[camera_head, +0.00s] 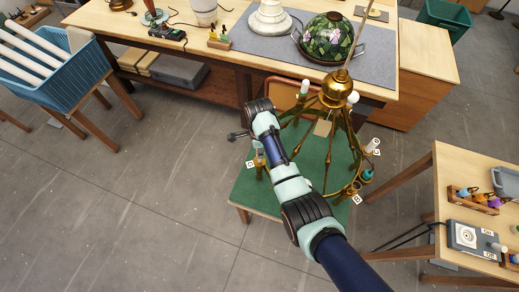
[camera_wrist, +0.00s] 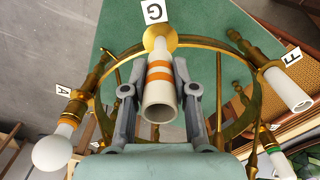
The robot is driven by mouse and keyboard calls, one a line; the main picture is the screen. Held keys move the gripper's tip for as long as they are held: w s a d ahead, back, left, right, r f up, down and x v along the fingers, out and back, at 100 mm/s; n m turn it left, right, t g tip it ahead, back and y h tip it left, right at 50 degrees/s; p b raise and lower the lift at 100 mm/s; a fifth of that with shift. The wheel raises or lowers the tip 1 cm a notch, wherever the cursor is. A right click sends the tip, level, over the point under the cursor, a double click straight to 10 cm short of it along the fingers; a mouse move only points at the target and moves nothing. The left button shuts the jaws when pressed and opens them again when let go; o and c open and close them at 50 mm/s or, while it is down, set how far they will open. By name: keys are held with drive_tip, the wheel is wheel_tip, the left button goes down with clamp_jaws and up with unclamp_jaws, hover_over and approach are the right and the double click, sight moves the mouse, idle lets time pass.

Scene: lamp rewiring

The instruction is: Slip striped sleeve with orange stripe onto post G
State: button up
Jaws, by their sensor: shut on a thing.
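A hollow cream sleeve with orange stripes (camera_wrist: 159,78) stands between the fingers of my gripper (camera_wrist: 163,66) in the wrist view. My gripper is shut on it, one finger on each side. Its open near end faces the camera and looks dark inside. Its far end lines up with the brass cup of post G (camera_wrist: 155,34), beside the G tag (camera_wrist: 154,11). I cannot tell how far the sleeve sits over the post. In the head view my gripper (camera_head: 258,152) is at the left side of the brass chandelier (camera_head: 334,90), near the G tag (camera_head: 250,164).
The chandelier's ring carries other posts, including one with a white bulb (camera_wrist: 53,153) near tag A and a plain white sleeve (camera_wrist: 289,91) near tag F. It stands over a green-topped table (camera_head: 310,165). A side table (camera_head: 470,170) is at the right, a workbench (camera_head: 150,38) behind.

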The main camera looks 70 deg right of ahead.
drive_tip(key=shift+f+b, duration=1.25)
drive_tip(key=shift+f, duration=0.25)
drive_tip(key=shift+f+b, duration=0.3)
drive_tip(key=shift+f, duration=0.4)
drive_tip(key=shift+w, duration=0.1)
drive_tip(key=shift+f+p, duration=0.15)
drive_tip(key=shift+p, duration=0.15)
drive_tip(key=o, duration=0.8)
drive_tip(key=shift+o, duration=0.2)
wheel_tip(320, 180, up, 8)
drive_tip(key=shift+f, duration=0.2)
